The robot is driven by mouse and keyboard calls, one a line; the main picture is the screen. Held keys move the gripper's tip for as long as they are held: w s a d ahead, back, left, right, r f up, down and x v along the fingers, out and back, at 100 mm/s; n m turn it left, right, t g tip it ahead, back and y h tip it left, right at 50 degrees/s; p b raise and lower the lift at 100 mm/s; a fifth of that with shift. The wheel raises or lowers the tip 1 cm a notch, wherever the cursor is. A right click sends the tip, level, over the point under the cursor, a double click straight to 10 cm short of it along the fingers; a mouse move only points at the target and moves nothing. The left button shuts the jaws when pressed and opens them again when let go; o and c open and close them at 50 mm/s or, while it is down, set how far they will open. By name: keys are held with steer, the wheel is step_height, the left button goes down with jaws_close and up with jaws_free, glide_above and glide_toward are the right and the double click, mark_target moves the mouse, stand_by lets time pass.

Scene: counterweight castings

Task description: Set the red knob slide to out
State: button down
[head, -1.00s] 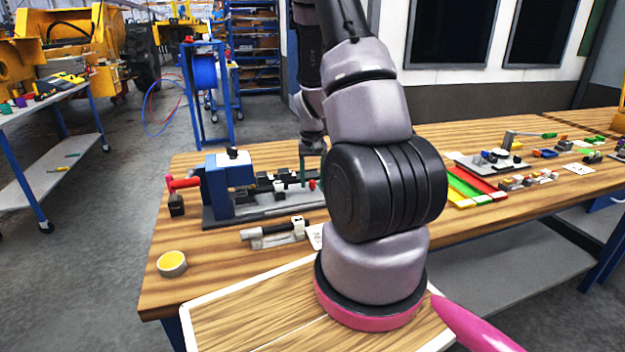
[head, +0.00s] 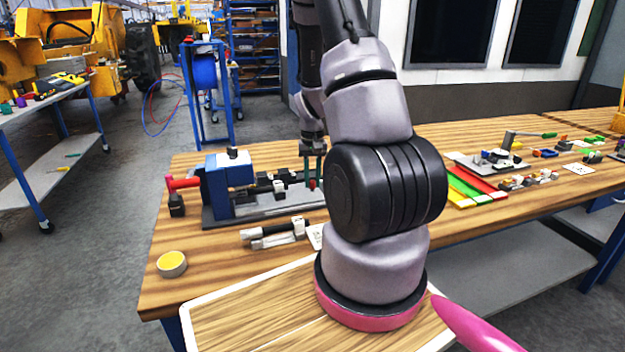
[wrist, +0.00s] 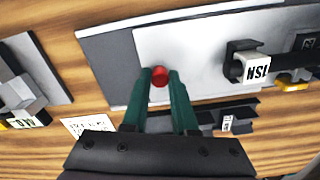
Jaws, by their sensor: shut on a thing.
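The red knob (wrist: 160,76) shows in the wrist view as a small round red piece in front of a light metal plate (wrist: 190,50). My gripper (wrist: 158,78) has green fingers, and they are shut on the red knob, one on each side of it. In the head view my gripper (head: 316,172) points down at the right end of the slide fixture (head: 265,208) on the bench, and a bit of red shows at its fingertips. My arm hides the fixture's right end there. A lettered white block (wrist: 257,68) sits beside the knob on a dark rail.
A blue vise-like block (head: 228,188) with a red handle (head: 182,183) stands at the fixture's left. A second slide unit (head: 275,233) lies in front, and a yellow-topped round tin (head: 172,263) stands near the bench's left edge. Red and green strips (head: 470,188) lie right.

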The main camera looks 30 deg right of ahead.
stand_by(0.7)
steer(key=d, duration=0.2)
steer(key=s+d, duration=0.1)
steer(key=d, duration=0.5)
steer(key=shift+s+r, duration=0.1)
steer(key=shift+s, duration=0.1)
steer(key=c, duration=0.7)
jaws_free()
steer(key=shift+s, duration=0.1)
steer(key=shift+r, duration=0.1)
step_height(320, 180, up, 10)
steer(key=shift+r, duration=0.25)
